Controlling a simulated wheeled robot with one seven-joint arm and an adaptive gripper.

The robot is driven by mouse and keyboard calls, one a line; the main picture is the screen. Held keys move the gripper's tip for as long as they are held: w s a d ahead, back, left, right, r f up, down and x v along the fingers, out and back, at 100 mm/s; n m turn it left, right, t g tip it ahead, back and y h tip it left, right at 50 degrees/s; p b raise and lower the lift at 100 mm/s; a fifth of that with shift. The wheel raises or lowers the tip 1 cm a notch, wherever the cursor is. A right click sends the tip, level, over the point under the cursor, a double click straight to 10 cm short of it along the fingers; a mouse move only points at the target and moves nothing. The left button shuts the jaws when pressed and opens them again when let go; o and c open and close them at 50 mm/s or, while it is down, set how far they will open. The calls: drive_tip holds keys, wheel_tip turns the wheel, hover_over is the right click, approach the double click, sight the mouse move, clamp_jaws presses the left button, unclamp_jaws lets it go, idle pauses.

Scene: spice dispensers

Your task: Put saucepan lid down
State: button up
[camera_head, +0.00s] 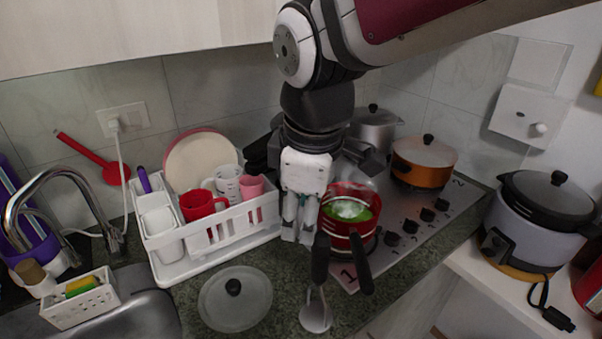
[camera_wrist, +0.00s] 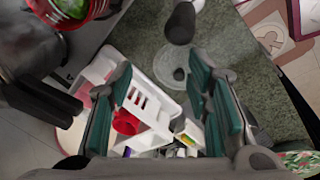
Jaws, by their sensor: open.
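The saucepan lid (camera_head: 210,310), a grey disc with a black knob, lies flat on the counter in front of the dish rack, knob up. In the wrist view the lid (camera_wrist: 172,58) shows beyond the fingers, partly hidden by them. My gripper (camera_head: 299,232) is open and empty, pointing down above the counter between the dish rack and the red saucepan. It is above and to the right of the lid, apart from it. The gripper also shows in the wrist view (camera_wrist: 160,70). The red saucepan (camera_head: 340,228) sits uncovered on the front burner with green and white contents.
The white dish rack (camera_head: 172,272) holds cups and a plate left of my gripper. A ladle (camera_head: 316,315) lies right of the lid, near black handles. An orange pot (camera_head: 425,165) and a grey pot (camera_head: 372,133) stand on the stove. The sink is at left.

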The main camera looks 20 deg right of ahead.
drive_tip(key=s+d+r+m+t, duration=0.1)
drive_tip(key=s+d+m+t, duration=0.1)
drive_tip(key=s+d+m, duration=0.4)
drive_tip(key=shift+s+d+r+m, duration=0.35)
drive_tip(key=shift+s+m, duration=1.35)
drive_tip(key=shift+m, duration=1.3)
